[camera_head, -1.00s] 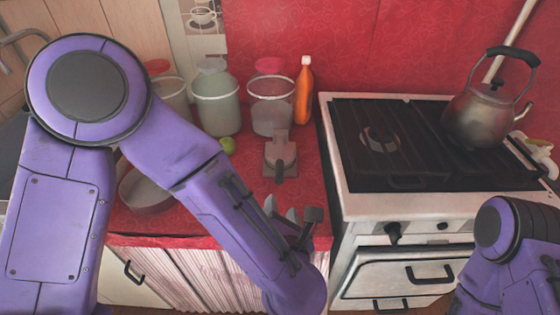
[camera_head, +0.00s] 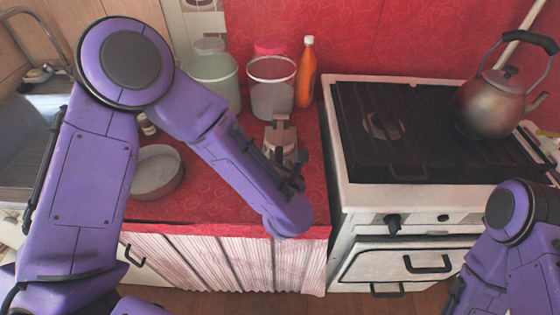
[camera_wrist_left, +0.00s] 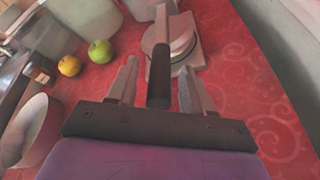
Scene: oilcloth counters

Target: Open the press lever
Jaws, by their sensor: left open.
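The press (camera_head: 279,132) stands on the red counter in front of the jars, partly hidden by my left gripper. It shows better in the left wrist view, with a pale round body (camera_wrist_left: 187,50) and a lever with a dark handle (camera_wrist_left: 159,84) pointing toward me. My left gripper (camera_head: 288,160) is at the near side of the press. In the left wrist view its fingers (camera_wrist_left: 158,68) are open, one on each side of the handle, with visible gaps. Whether the handle is at finger height is hard to tell. My right arm shows at lower right; its gripper is out of view.
Lidded jars (camera_head: 272,92) and an orange bottle (camera_head: 305,75) stand behind the press. A bowl (camera_head: 157,173) is at left. The stove (camera_head: 350,190) with a kettle (camera_head: 490,103) is at right. Yellow (camera_wrist_left: 70,66) and green (camera_wrist_left: 101,51) apples lie left of the press.

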